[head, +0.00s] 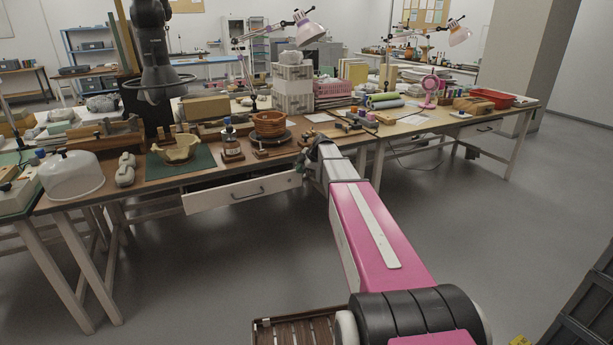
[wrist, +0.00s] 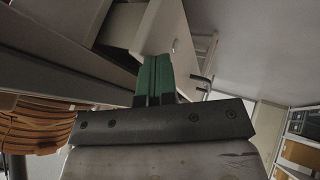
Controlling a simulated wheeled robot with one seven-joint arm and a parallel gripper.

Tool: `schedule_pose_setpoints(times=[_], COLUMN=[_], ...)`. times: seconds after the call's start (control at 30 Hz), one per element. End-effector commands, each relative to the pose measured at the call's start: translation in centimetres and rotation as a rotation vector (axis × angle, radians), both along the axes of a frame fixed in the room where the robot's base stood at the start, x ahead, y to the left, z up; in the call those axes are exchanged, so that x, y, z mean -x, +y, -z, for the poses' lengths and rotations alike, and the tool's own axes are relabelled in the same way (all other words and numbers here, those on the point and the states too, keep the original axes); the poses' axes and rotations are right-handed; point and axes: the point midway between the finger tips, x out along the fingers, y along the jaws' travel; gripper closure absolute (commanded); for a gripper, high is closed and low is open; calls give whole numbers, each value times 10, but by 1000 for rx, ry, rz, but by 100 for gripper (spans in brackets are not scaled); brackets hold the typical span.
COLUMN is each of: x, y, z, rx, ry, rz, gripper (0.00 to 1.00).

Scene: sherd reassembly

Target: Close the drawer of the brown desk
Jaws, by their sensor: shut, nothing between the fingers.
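The brown desk (head: 150,183) stands across the left and middle of the head view. Its drawer (head: 225,194) has a pale front with a dark bar handle (head: 249,193), and it sticks out below the desktop. My gripper (head: 308,160) is by the desk's front edge, near the drawer's right end; its fingers are hard to make out there. In the wrist view my gripper's green fingers (wrist: 154,72) are together and empty. The pale drawer (wrist: 172,38) is just beyond their tips. I cannot tell whether they touch it.
The desktop holds a glass dome (head: 72,175), a bowl (head: 176,148) on a green mat, and a terracotta pot (head: 268,124). A second desk with a red tray (head: 491,98) is at the right. The floor before the drawer is clear.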

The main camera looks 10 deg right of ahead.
Motion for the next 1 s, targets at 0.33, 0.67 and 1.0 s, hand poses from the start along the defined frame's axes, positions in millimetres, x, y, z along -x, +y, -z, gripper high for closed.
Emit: schedule_pose_setpoints(times=[0.33,0.67,1.0], x=[-22,-21,-9], y=[6,6,13], z=[0,0,0], rx=[1,0,0], ry=[-1,0,0], rz=[1,0,1], gripper=[100,100,100])
